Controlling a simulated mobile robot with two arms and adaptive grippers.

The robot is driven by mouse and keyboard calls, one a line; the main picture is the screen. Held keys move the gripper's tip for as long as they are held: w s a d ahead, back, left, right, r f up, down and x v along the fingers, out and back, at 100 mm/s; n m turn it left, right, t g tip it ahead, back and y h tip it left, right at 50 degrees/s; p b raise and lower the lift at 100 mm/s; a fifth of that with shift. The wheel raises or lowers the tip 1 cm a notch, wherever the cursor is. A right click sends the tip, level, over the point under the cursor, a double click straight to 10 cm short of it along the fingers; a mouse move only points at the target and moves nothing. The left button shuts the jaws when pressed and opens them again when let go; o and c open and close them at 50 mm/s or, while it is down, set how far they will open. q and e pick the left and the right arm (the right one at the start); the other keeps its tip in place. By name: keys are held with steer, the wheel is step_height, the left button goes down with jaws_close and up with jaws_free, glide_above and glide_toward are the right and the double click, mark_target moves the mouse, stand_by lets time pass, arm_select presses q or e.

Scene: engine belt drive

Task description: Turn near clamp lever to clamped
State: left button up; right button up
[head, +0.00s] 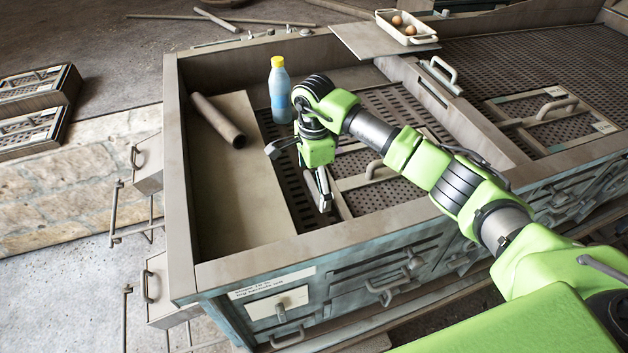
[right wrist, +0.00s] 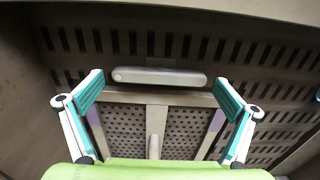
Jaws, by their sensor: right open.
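A light grey bar with rounded ends, apparently the near clamp lever (right wrist: 160,76), lies crosswise at the frame edge in the right wrist view. A framed mesh panel (right wrist: 118,122) with a central handle (right wrist: 155,132) is beside it. My right gripper (right wrist: 160,92) is open, its teal fingertips on either side of the bar with gaps visible. No grip on it shows. In the head view my right gripper (head: 325,190) points down into the bench tray beside the handle (head: 372,170); the lever cannot be made out there. My left gripper is out of view.
A blue bottle with a yellow cap (head: 280,92) stands behind my right gripper. A brown tube (head: 218,120) lies on a pale board (head: 240,190) at the left. The bench's raised rim (head: 330,240) encloses the tray. A white egg tray (head: 405,28) sits at the back.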

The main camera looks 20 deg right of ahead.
steer(key=c, duration=0.9)
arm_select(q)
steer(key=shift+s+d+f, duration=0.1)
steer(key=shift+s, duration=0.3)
